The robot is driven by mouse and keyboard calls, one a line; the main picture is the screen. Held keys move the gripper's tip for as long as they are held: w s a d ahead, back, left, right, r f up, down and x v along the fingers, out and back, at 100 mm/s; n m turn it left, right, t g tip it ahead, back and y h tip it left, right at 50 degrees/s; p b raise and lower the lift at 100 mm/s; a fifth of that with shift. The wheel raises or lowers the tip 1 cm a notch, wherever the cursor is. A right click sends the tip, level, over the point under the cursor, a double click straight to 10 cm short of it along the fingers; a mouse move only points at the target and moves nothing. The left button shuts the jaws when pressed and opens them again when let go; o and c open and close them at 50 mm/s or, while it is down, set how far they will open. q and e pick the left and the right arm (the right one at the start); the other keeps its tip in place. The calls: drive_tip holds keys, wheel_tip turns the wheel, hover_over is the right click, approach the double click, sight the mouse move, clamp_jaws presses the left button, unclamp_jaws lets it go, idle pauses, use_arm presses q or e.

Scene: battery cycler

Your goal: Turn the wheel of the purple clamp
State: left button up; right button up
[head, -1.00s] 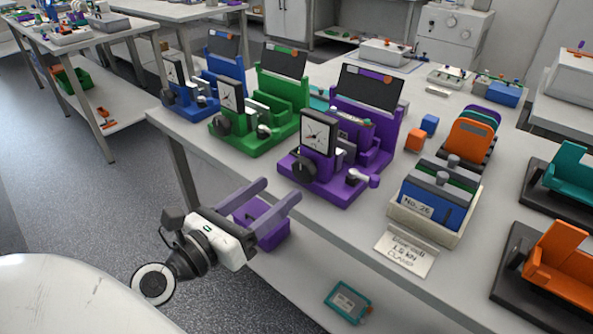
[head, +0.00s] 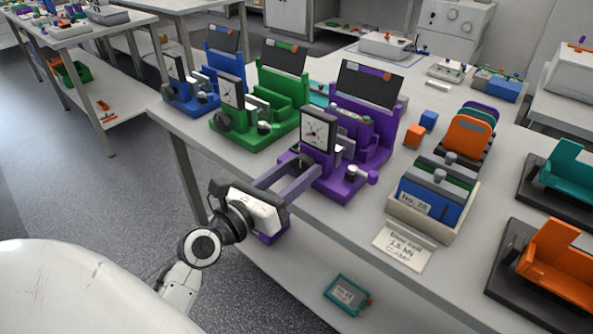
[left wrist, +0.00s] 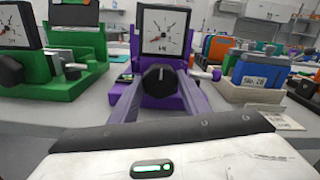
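The purple clamp (head: 343,190) stands at the table's near edge, with a square dial gauge (head: 317,132) on its front. Its dark wheel (left wrist: 159,79) sits below the gauge in the left wrist view. In the head view the wheel is largely hidden by my gripper fingers. My left gripper (head: 303,170) reaches in from the table's front with its fingers spread. In the left wrist view the fingers (left wrist: 160,97) lie to either side of the wheel, with gaps visible; I cannot tell whether the tips reach it. My right gripper is not in view.
A green clamp (head: 262,135) and a blue clamp (head: 190,100) stand to the left. A cream tray with a blue cell (head: 430,203) and a label card (head: 403,247) lie to the right. A purple bin is partly hidden below my left gripper.

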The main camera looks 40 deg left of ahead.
use_arm(q)
drive_tip(key=shift+c, duration=1.1)
drive_tip(key=shift+m, duration=0.3)
